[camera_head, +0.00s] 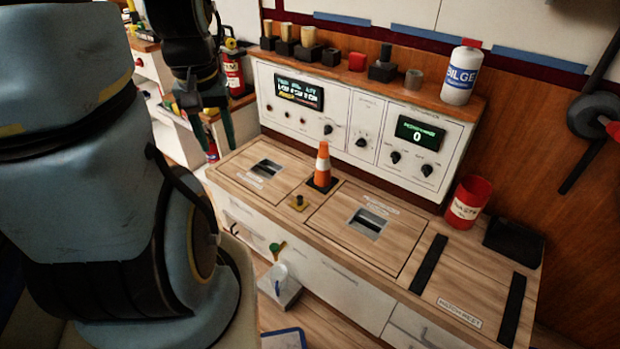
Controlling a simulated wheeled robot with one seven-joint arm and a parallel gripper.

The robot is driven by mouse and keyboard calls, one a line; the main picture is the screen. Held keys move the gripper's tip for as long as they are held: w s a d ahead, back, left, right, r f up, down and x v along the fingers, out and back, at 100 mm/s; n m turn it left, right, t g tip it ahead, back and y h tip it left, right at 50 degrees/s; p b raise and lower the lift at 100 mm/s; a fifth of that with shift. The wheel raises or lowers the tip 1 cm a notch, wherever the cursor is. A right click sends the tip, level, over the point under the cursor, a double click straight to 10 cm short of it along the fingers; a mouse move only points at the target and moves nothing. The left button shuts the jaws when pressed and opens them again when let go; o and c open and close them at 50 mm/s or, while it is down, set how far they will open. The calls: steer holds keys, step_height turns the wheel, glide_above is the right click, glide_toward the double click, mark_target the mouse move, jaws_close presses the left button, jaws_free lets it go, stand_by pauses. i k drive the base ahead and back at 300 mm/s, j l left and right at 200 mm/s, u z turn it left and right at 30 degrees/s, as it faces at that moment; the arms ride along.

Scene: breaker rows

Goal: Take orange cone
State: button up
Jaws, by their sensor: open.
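The orange cone (322,164) has a white band and a dark square base. It stands upright on the wooden counter (405,262), between two inset panels and in front of the control console. My gripper (207,132) hangs at the upper left, pointing down beyond the counter's left end. Its fingers are apart with nothing visible between them. It is well to the left of the cone and not touching it. Part of my arm fills the left side of the view.
The console (360,128) rises behind the cone, with small blocks and a white bottle (461,74) on its top shelf. A red can (468,202) and a black box (513,242) stand at the right.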

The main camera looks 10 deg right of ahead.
mark_target(323, 181)
steer(key=i+j+z, duration=0.1)
steer(key=j+z, duration=0.15)
steer(key=j, duration=0.55)
steer(key=j+z, duration=0.2)
steer(key=j, duration=0.65)
steer(key=i+j+z, duration=0.4)
steer(key=i+j, duration=0.3)
steer(key=i+j+z, duration=0.1)
steer(key=i, duration=0.3)
steer(key=i+j+z, duration=0.1)
steer(key=i, duration=0.3)
